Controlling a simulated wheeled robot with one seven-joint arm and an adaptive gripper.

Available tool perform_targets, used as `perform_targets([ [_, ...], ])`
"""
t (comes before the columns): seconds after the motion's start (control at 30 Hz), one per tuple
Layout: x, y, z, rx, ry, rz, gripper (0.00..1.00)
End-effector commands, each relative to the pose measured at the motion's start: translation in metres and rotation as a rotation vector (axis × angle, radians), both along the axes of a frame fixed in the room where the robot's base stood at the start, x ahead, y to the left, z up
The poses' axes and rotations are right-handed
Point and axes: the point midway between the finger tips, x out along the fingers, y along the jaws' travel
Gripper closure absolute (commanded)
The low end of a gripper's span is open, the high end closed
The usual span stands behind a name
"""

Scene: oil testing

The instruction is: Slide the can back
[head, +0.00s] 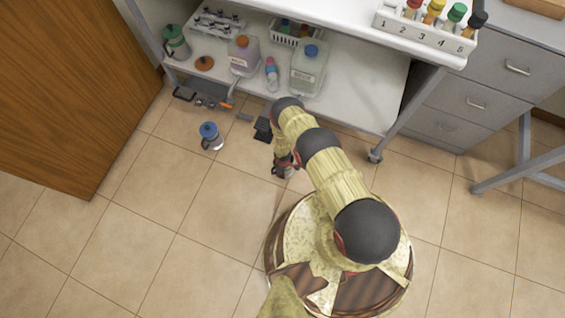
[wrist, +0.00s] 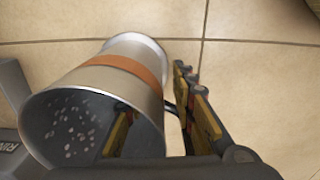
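A metal can (wrist: 125,75) with an orange band fills the left of the wrist view. It is tilted in the picture, its open mouth toward the camera, with pale specks on the grey inside. One finger of my gripper (wrist: 160,125) lies along the outside of the can's right wall. A yellow shape inside the mouth may be the other finger or a reflection. Whether the fingers press on the wall is unclear. In the head view my gripper (head: 284,166) is low near the floor under my arm, and the can there is mostly hidden.
A blue-lidded jug (head: 211,136) stands on the tiled floor to the left. A wooden door (head: 60,90) is at left, a table leg (head: 408,112) at right. The floor at lower left is clear.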

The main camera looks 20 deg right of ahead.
Motion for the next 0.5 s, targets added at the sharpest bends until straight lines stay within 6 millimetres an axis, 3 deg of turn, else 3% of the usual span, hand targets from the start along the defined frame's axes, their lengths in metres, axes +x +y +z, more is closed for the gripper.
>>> perform_targets([
  [0.27, 0.000, 0.000, 0.001, 0.000, 0.000, 0.000, 0.74],
  [0.5, 0.002, 0.000, 0.014, 0.000, 0.000, 0.000, 0.74],
])
